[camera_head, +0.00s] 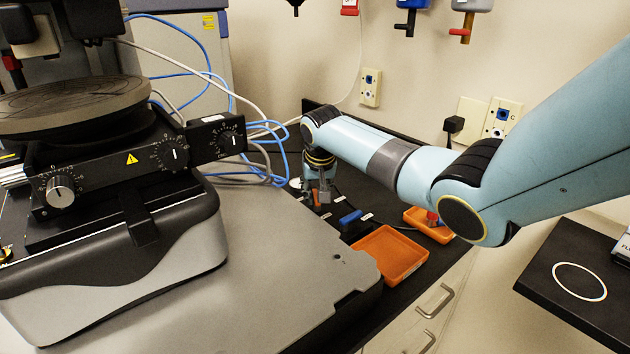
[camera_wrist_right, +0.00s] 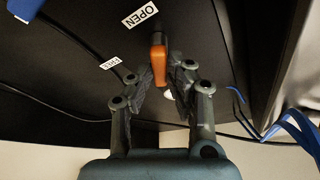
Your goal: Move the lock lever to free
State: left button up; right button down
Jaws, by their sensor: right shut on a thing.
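My right gripper (camera_head: 318,195) reaches down behind the grey instrument base, onto the dark bench. In the right wrist view my right gripper (camera_wrist_right: 160,75) is shut on an orange lever handle (camera_wrist_right: 158,62), with one finger on each side. In the head view the orange handle (camera_head: 316,198) is small and partly covered by the fingers. A white label reading OPEN is beside the handle. A second white label (camera_wrist_right: 113,62) lies to its left, too small to read surely. A blue handle (camera_head: 350,217) stands nearby. My left gripper is not in view.
An orange tray (camera_head: 392,256) lies right of the handles, with a smaller orange tray (camera_head: 430,224) behind it. Blue and grey cables (camera_head: 262,150) hang left of my right gripper. The profiler (camera_head: 110,200) fills the left side.

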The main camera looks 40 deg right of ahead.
jog(key=m+h+p, duration=0.1)
jog(key=m, duration=0.1)
jog(key=shift+d+r+m+g, duration=0.1)
jog(key=shift+r+m+g, duration=0.05)
jog(key=shift+m+g, duration=0.25)
jog(key=m, duration=0.2)
jog(key=shift+s+d+m+g+h+p, duration=0.1)
jog(key=shift+s+m+g+h+p, duration=0.05)
jog(key=shift+m+g+h+p, duration=0.2)
jog(key=m+g, duration=0.1)
jog(key=m, duration=0.1)
jog(key=shift+s+d+m+b, duration=0.1)
jog(key=shift+s+m+b, duration=0.05)
jog(key=shift+m+b, duration=0.2)
pick_arm(q)
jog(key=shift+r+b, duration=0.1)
jog(key=shift+b, duration=0.6)
pick_arm(e)
jog(key=shift+s+m+g, duration=0.25)
jog(key=shift+m+g, duration=0.5)
jog(key=shift+m, duration=1.05)
jog(key=c, duration=1.3)
grip_release()
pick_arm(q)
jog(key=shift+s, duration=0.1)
